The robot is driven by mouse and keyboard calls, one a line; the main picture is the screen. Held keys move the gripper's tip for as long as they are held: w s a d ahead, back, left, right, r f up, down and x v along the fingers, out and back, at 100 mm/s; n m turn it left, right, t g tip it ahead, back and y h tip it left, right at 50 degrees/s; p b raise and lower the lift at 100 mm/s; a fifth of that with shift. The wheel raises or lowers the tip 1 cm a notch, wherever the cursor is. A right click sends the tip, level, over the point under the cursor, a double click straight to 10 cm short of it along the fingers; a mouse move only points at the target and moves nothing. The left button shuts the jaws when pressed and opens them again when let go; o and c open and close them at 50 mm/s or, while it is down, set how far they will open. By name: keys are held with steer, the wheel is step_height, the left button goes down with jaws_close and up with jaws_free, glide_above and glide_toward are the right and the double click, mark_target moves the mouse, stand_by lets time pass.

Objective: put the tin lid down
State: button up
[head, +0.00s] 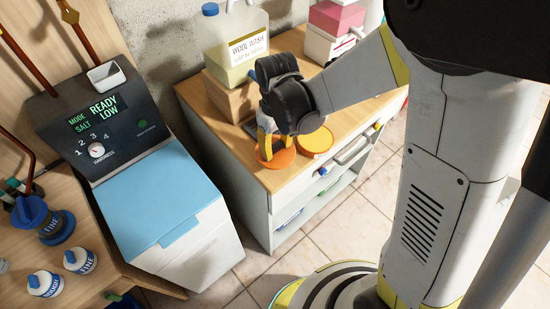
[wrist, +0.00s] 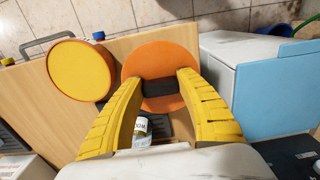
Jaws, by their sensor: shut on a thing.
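The tin lid is an orange disc (wrist: 165,56) with a dark grip across its middle. My gripper (wrist: 161,88) is shut on that grip, its yellow fingers on either side of it. In the head view the lid (head: 272,160) lies flat below my gripper (head: 266,150), over the front left part of the wooden cabinet top (head: 190,95). I cannot tell whether it touches the wood. A round tin with a yellow top and orange rim (head: 316,140) stands just right of it; in the wrist view the tin (wrist: 80,70) is left of the lid, apart from it.
A wool wash jug (head: 228,45) on a wooden block (head: 228,98) and pink and white boxes (head: 335,22) stand at the back. A white machine with a blue lid (head: 155,200) is left of the cabinet. A small labelled container (wrist: 142,128) shows between my fingers.

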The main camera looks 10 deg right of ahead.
mark_target(275, 157)
steer(key=f+b, duration=0.1)
steer(key=f, duration=0.3)
steer(key=shift+a+f+b, duration=0.2)
steer(key=shift+b, duration=0.2)
steer(key=shift+s+r, duration=0.1)
steer(key=shift+r, duration=0.05)
steer(key=o, duration=1)
